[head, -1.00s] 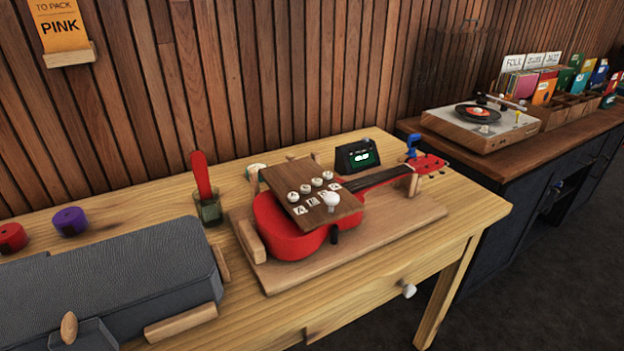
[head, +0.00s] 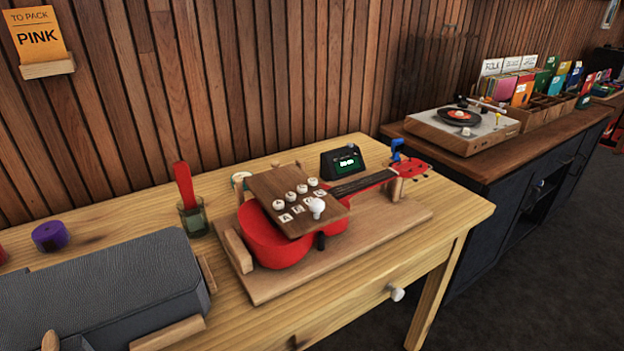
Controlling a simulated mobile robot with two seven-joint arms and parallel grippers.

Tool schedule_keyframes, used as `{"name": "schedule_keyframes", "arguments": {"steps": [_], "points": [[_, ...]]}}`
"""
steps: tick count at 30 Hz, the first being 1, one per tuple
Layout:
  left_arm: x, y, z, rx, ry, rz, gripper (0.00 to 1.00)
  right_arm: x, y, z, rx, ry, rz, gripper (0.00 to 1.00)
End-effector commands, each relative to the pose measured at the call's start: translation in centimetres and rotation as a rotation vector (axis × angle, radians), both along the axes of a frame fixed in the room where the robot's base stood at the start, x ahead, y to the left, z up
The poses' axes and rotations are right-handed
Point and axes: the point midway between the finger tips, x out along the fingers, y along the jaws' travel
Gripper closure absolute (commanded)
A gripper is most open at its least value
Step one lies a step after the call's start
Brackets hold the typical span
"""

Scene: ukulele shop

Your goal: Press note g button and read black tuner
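A brown wooden panel (head: 264,185) sits tilted above the body of a red ukulele (head: 262,240). It carries a row of several round white buttons (head: 301,189) with small letter cards below them. The nearest card looks like an A; I cannot read the others surely. A larger white knob (head: 316,206) stands at the panel's front right. The black tuner (head: 343,161) stands behind the ukulele neck, its small green-lit screen facing me. The glowing marks on the screen are too small to read. Neither of my grippers is in view.
The ukulele lies on a wooden cradle board (head: 375,235) on a light wooden table (head: 455,215). A glass (head: 194,218) with a red item, a purple roll (head: 50,236) and a grey case (head: 110,285) are left. A record player (head: 450,130) stands on the counter at right.

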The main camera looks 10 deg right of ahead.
Motion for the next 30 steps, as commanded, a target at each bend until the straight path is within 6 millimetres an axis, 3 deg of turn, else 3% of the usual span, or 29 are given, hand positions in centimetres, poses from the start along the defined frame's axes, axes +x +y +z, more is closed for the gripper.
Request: {"name": "schedule_keyframes", "arguments": {"steps": [1, 9, 30], "points": [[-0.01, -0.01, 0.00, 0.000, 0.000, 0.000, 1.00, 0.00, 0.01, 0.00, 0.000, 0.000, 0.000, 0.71], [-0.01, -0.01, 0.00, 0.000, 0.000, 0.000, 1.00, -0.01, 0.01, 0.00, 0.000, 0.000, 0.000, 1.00], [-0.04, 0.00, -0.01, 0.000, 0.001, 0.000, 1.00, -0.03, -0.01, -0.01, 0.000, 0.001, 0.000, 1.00]]}}
